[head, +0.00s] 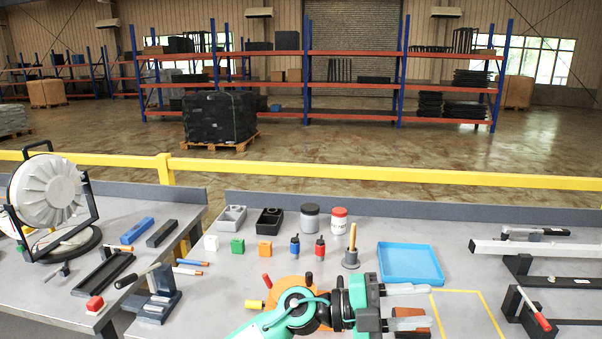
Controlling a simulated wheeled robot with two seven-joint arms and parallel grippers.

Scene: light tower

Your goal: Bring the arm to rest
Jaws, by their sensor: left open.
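My left arm comes in at the bottom centre, with teal and black links. My left gripper (408,306) is low over the front of the table (350,215), pointing right. Its two grey fingers are spread apart. A brown-orange object (408,312) shows between or beneath them; I cannot tell whether it touches a finger. My right gripper is out of view.
A blue tray (410,264) lies just behind the gripper. A yellow taped outline (488,318) is to its right. Green (237,246) and orange (264,248) blocks, jars and small bottles stand further back. A metal rail fixture (545,248) is at right.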

